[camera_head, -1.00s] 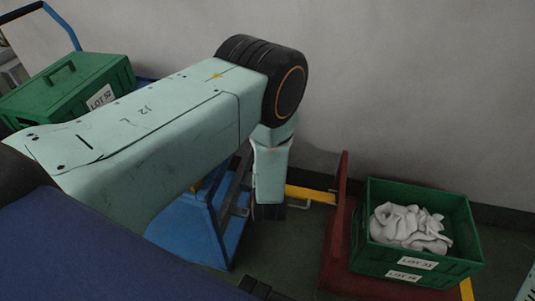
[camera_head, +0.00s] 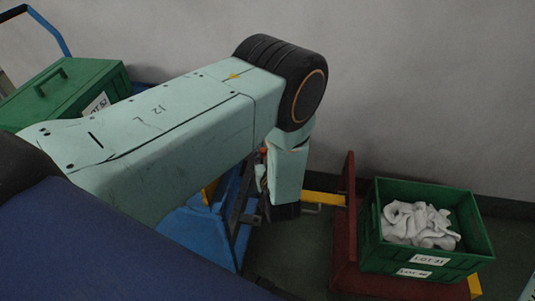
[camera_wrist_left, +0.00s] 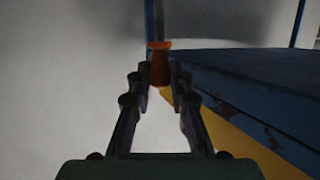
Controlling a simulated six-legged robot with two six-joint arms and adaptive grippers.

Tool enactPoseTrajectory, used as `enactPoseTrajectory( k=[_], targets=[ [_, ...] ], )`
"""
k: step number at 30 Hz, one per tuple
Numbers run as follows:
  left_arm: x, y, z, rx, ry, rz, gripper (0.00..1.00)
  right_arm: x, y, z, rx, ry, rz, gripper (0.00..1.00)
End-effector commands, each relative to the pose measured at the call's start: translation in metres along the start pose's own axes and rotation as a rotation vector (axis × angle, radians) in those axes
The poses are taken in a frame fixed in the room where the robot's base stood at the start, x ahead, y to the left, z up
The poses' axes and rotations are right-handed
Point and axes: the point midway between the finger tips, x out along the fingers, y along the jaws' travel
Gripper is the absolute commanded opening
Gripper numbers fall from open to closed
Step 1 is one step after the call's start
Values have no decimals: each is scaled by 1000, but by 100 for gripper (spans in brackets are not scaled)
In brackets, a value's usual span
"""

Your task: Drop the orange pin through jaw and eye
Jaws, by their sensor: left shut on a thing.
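The orange pin (camera_wrist_left: 160,66) is between the fingers of my left gripper (camera_wrist_left: 160,82) in the left wrist view, with its wider orange collar just beyond the fingertips and a thin shank running on upward. My left gripper is shut on it. In the head view my left arm hangs down in front of the blue trolley (camera_head: 196,228), and a small orange spot shows beside its wrist. A yellow drawbar (camera_head: 323,198) reaches left from the red trolley (camera_head: 343,225). Its end, the jaw and the eye are hidden behind my arm. My right gripper is out of view.
A green crate (camera_head: 432,258) of white socks stands on the red trolley. A lidded green crate (camera_head: 65,88) stands at the far left. In the left wrist view a blue deck (camera_wrist_left: 260,75) with a yellow edge fills the right side, close to the fingers.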

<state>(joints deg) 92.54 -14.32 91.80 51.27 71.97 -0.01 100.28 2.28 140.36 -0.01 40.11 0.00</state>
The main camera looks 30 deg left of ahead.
Motion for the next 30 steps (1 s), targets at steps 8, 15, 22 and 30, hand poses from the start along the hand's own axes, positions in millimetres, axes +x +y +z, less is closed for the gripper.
enactPoseTrajectory(
  k=[8,15,22,30],
  targets=[
    [-1,1,1,-4,-1,-5,0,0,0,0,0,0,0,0],
    [-1,1,2,-5,-1,-10,0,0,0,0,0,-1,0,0],
    [1,1,9,-5,-1,-10,0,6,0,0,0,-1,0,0],
    [5,1,20,-5,-1,-11,0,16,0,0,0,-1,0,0]
  ],
)
